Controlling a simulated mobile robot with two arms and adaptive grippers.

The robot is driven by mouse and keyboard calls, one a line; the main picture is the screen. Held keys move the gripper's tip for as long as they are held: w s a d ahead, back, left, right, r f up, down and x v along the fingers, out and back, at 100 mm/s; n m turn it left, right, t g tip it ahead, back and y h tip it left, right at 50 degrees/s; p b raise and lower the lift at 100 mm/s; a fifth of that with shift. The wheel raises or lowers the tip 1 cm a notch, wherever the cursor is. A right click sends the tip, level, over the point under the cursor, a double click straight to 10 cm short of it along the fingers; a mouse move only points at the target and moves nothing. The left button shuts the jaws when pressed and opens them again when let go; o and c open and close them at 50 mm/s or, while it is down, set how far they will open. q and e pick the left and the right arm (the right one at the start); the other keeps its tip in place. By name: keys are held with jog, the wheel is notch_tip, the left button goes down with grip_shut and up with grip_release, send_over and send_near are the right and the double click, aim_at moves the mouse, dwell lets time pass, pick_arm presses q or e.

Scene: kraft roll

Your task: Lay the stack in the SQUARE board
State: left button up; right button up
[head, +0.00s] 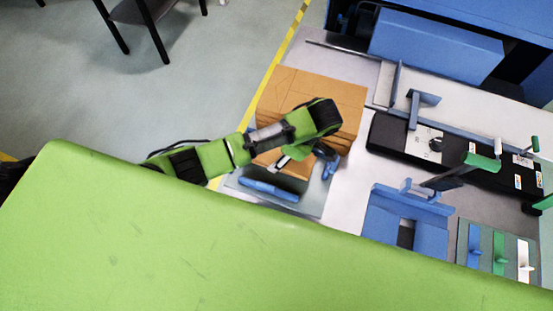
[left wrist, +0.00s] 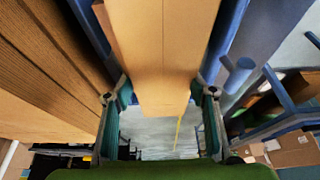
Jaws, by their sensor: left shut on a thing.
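In the head view my left arm reaches from the left over a brown cardboard-coloured stack (head: 320,90) on the pale work surface. My left gripper (head: 322,160) is at the stack's near right side, partly hidden by its own wrist. In the left wrist view the gripper (left wrist: 160,115) is shut on a long, flat-sided brown piece (left wrist: 162,50) between its two fingers. I cannot tell whether this piece is the whole stack or part of it. A grey board (head: 312,203) with a blue bar (head: 268,189) lies just below the arm. No SQUARE label is readable. My right gripper is not in view.
A black device (head: 395,140) with green-tipped levers lies at the right. A blue fixture (head: 405,222) and a panel with blue, green and white handles (head: 500,250) are nearer. A blue cabinet (head: 435,45) stands behind. Brown boards (left wrist: 45,75) are close beside the left finger.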

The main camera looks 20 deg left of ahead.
aim_at(276, 160)
pick_arm(q)
jog(key=x, duration=0.3)
jog(key=shift+s+f, duration=0.15)
jog(key=shift+f, duration=0.1)
jog(key=shift+d+f, duration=0.1)
jog(key=shift+f, duration=0.3)
jog(key=o, duration=1.3)
jog(key=shift+f, duration=0.1)
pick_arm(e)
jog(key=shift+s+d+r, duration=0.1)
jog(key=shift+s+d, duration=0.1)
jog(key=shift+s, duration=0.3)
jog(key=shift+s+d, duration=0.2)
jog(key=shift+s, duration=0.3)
